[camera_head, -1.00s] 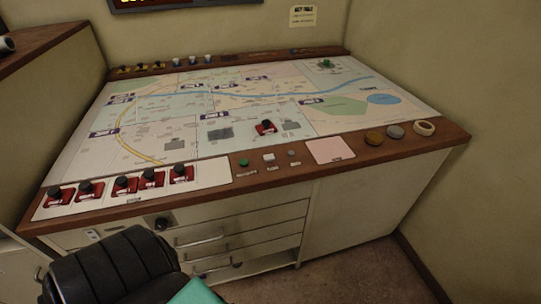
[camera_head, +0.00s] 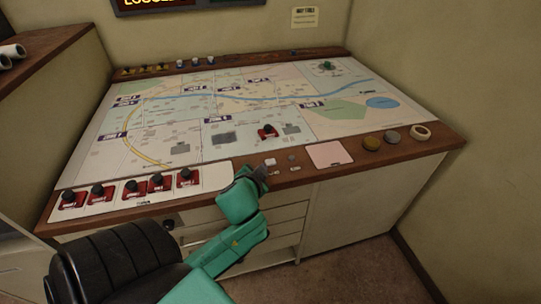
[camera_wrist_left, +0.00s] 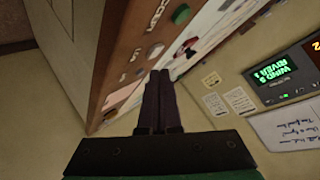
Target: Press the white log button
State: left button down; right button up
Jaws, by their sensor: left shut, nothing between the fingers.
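The white log button (camera_head: 270,161) is a small pale square on the wooden front rail of the console. It also shows in the wrist view (camera_wrist_left: 156,50), just beyond the fingertips. My left gripper (camera_head: 262,173) is shut and empty, at the front rail just below and left of the white button. Its closed dark fingers (camera_wrist_left: 160,76) point toward the button row in the wrist view. I cannot tell whether they touch anything. The green button (camera_wrist_left: 181,14) shows in the wrist view but is hidden behind my gripper in the head view. My right gripper is not in view.
A small grey button (camera_head: 291,157) sits right of the white one, then a pink pad (camera_head: 328,155). Several red-based pieces with dark knobs stand on the white strip (camera_head: 215,176) at left. One more (camera_head: 268,131) stands on the map (camera_head: 180,135). A black chair (camera_head: 115,265) is in front.

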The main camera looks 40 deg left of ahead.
pick_arm(q)
jog(key=w+d+r+m+t+h, duration=0.1)
jog(key=w+r+m+t, duration=0.25)
jog(key=r, duration=0.45)
jog(key=w+d+r+m+t+h, duration=0.25)
jog(key=r+m+t, duration=0.25)
jog(key=r, duration=0.3)
jog(key=w+d+m+g+h, duration=0.3)
jog(key=d+m+h, duration=0.45)
jog(key=m, duration=0.55)
jog(key=a+f+m+g+y, duration=0.1)
jog(key=a+f+g+y, duration=0.2)
jog(key=a, duration=0.4)
jog(key=s+a+f+m+g+y, duration=0.1)
jog(key=a+f+g+y, duration=0.2)
jog(key=a+f, duration=0.3)
jog(key=shift+s+a+g+y, duration=0.15)
jog(key=shift+a+g+y, duration=0.3)
jog(key=shift+a, duration=0.45)
jog(key=shift+f, duration=0.2)
